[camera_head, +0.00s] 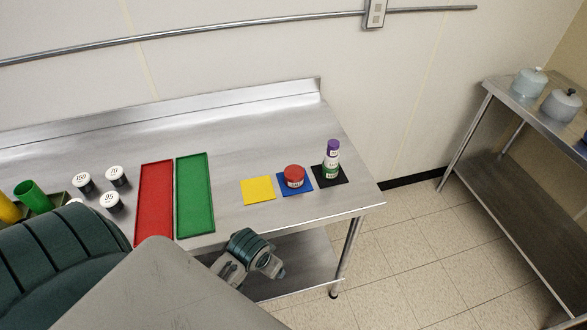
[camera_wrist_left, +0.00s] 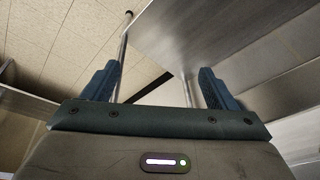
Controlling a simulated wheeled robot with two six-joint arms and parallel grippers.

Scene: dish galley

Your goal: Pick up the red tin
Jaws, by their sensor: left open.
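The red tin (camera_head: 294,174) has a pale label band and stands upright on a blue square mat (camera_head: 308,188) near the right end of the steel table. My left gripper (camera_head: 270,267) is in front of the table's front edge, to the lower left of the tin and apart from it. In the left wrist view my left gripper (camera_wrist_left: 160,75) is open, with nothing between its fingers. The tin does not show in that view. My right gripper is not in view.
A purple-topped stack (camera_head: 332,155) on a black mat (camera_head: 343,178) stands close right of the tin. A yellow mat (camera_head: 258,190) lies left. Green (camera_head: 195,200) and red (camera_head: 154,200) trays and several numbered jars (camera_head: 116,175) are farther left. The table's front edge (camera_head: 325,219) lies between gripper and tin.

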